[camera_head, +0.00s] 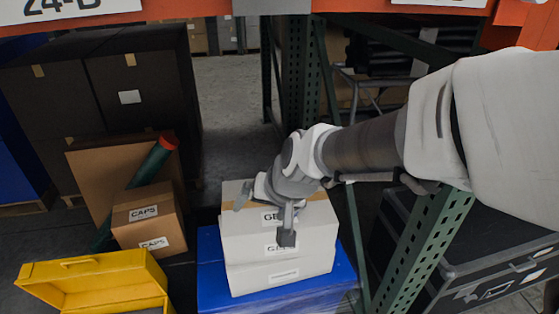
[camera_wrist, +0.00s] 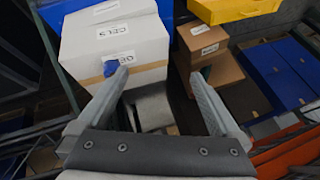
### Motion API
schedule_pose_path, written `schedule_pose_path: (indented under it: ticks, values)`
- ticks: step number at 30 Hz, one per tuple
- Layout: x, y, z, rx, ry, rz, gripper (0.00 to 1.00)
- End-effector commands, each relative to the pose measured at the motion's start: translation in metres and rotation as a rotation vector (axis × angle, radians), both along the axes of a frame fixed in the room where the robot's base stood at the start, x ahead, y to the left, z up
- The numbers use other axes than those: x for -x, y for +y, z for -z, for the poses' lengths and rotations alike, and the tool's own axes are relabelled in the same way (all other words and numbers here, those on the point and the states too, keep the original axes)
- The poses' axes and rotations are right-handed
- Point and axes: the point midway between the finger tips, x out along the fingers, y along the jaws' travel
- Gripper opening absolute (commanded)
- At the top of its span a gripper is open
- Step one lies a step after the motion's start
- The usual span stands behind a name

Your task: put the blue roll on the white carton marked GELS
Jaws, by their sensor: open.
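The white carton marked GELS (camera_head: 315,240) sits on a blue tote, with brown tape across its top. It also shows in the wrist view (camera_wrist: 85,50). A small blue piece, apparently the blue roll (camera_wrist: 111,67), appears to lie on the carton, over part of a label near the tape. I cannot make out the roll in the head view, where my gripper covers part of the carton. My gripper (camera_head: 264,222) is above the carton, with its fingers spread and nothing between them. In the wrist view my gripper (camera_wrist: 158,73) has its left fingertip close to the blue roll.
The blue tote (camera_head: 210,262) is under the carton. A green rack post (camera_head: 425,240) and a dark case (camera_head: 470,240) are at the right. An orange beam crosses the top.

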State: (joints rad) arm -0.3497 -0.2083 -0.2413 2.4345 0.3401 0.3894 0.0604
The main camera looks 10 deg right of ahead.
Motion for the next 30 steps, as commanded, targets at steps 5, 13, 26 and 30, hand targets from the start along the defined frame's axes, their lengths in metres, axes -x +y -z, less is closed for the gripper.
schedule_pose_path:
  ticks: [5, 13, 26, 30]
  values:
    - [0.040, -0.019, -0.036, 0.063, -0.022, -0.082, 1.00]
    - [0.103, -0.053, -0.066, 0.240, -0.022, -0.148, 1.00]
    - [0.134, -0.071, -0.073, 0.346, 0.000, -0.154, 1.00]
    - [0.134, -0.071, -0.074, 0.346, -0.001, -0.154, 1.00]
